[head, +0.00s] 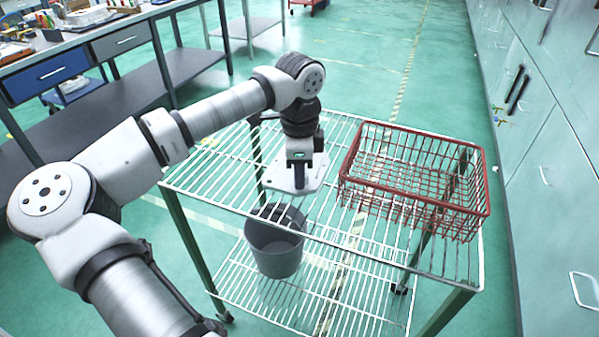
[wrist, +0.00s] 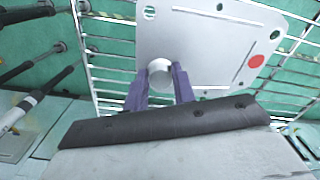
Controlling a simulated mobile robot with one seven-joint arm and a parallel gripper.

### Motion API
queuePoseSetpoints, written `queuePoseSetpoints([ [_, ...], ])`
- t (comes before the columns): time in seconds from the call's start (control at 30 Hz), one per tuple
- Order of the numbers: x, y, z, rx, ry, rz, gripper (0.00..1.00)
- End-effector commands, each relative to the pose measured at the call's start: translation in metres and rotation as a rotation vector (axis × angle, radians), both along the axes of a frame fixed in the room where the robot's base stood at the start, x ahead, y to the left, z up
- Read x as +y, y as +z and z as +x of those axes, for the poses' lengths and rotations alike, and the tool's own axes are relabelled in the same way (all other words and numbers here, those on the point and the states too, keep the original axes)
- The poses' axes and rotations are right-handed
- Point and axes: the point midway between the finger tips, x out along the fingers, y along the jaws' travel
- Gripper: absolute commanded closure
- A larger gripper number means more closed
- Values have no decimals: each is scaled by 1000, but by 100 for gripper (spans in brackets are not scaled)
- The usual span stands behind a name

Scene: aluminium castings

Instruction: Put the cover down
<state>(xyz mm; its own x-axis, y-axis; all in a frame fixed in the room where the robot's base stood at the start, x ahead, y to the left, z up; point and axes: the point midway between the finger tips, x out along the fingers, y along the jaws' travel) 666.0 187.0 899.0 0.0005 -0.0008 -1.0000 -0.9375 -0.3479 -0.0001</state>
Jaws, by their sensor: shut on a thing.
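The cover is a flat, light grey metal plate with corner holes, a round knob and a red dot. In the head view the cover (head: 277,181) is at the wire rack's top shelf, left of the red basket. In the wrist view the cover (wrist: 205,50) fills the upper middle, with wire rungs behind it. My gripper (head: 299,180) points down over the cover. In the wrist view its two purple fingers (wrist: 160,85) are shut on the knob. I cannot tell whether the plate touches the shelf or hangs just above it.
The wire rack's top shelf (head: 215,185) has bare room left of and in front of the cover. A red wire basket (head: 415,170) stands on its right part. A grey bin (head: 274,245) is on the lower shelf. Cabinets (head: 545,150) line the right side.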

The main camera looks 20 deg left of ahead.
Motion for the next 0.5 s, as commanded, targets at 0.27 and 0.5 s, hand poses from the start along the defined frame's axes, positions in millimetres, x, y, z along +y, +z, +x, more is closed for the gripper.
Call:
queuePoseSetpoints([
  [0.27,0,-2,0,0,0,0,61],
  [0.5,0,-2,0,0,0,0,52],
])
